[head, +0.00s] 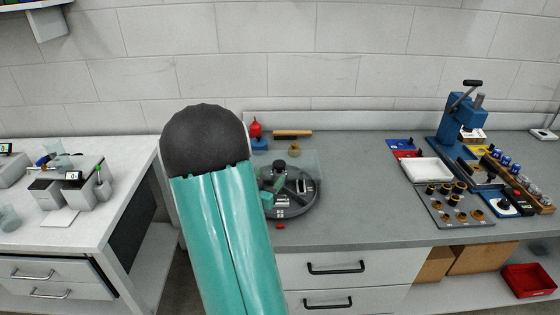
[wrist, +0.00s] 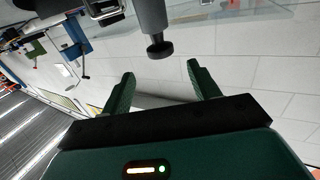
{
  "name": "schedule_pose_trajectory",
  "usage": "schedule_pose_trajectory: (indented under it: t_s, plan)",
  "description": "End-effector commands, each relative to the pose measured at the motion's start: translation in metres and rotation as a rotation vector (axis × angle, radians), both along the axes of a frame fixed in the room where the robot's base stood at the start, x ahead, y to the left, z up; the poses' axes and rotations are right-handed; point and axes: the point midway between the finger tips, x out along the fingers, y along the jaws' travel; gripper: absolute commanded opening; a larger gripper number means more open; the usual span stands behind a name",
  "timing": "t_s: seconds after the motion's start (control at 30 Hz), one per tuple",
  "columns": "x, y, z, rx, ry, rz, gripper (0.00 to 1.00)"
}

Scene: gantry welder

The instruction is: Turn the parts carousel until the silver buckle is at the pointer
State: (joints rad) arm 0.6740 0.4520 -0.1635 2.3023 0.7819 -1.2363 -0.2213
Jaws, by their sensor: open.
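The parts carousel (head: 305,212) is a dark grey round tray on the bench, partly hidden behind my teal arm. A black knob (head: 279,166) stands up from it, and small light and dark parts lie on it. I cannot tell which part is the silver buckle. A small red piece (head: 281,226) at the near edge looks like the pointer. In the wrist view my gripper (wrist: 160,69) is open and empty, its green fingers apart. A dark knob on a grey post (wrist: 160,48) shows just beyond the fingertips, between them in the picture; contact is not visible.
Behind the carousel are a red and blue item (head: 256,133) and a wooden-handled tool (head: 292,133). To the right stand a blue press (head: 462,120), a white tray (head: 427,170) and a grey plate of brass parts (head: 450,205). Bench between carousel and plate is clear.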

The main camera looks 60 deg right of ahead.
Motion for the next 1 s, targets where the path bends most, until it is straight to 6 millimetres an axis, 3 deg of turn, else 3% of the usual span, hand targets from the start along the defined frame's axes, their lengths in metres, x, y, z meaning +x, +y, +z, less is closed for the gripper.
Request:
schedule_pose_trajectory:
  t_s: [0.3,0.5,0.87,0.9,1.0]
  plan:
    - [0.004,-0.065,0.000,0.000,-0.001,-0.001,0.61]
    - [0.006,-0.093,0.000,0.000,-0.001,0.001,0.61]
    - [0.007,-0.101,0.000,0.000,-0.001,0.003,0.61]
    - [0.007,-0.101,0.001,0.000,-0.001,0.003,0.59]
    - [0.007,-0.101,0.000,0.000,-0.001,0.003,0.39]
